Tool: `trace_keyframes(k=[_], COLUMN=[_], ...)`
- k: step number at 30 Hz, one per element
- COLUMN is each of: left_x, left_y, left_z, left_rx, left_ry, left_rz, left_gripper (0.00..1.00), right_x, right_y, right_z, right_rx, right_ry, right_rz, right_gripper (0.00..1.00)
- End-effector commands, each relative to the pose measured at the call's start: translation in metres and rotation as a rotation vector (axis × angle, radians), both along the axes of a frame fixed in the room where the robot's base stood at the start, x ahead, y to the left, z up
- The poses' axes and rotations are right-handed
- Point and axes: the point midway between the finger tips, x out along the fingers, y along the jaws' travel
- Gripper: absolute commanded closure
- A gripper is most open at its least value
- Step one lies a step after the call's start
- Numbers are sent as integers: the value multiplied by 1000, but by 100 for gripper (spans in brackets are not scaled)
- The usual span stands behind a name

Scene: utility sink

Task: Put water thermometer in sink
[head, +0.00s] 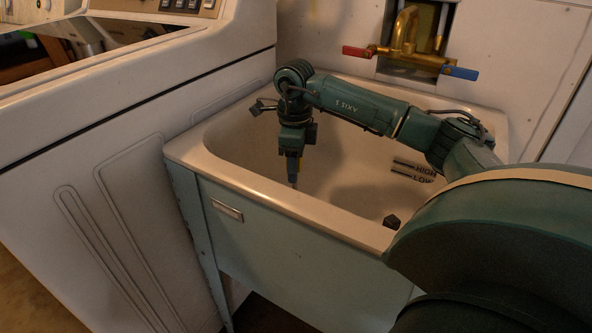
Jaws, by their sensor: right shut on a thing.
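My right gripper (293,172) points straight down inside the near left part of the white sink (210,163), below the rim level. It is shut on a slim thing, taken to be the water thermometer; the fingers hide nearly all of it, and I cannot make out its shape. I cannot tell whether its lower end touches the sink floor. My left gripper is not in view.
A brass faucet (405,40) with red and blue handles is behind. A white washer (130,100) stands close at left.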

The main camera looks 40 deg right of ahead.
Motion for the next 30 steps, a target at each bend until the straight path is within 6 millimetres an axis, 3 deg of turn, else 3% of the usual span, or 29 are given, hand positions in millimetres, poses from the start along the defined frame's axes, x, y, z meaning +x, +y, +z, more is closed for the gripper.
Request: trace_keyframes(k=[3,14,15,22,30], left_x=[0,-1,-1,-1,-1], left_y=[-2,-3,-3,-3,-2], left_z=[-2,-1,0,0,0], left_rx=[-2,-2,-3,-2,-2], left_ry=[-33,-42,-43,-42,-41], left_rz=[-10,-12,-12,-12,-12], left_gripper=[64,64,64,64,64], right_x=[0,0,0,0,0], right_y=[0,0,0,0,0], right_z=[-18,-21,-21,-21,-18], right_rx=[1,1,1,1,1], right_ry=[1,0,1,1,1], right_rz=[0,0,0,0,0], right_gripper=[98,98,50,32,31])
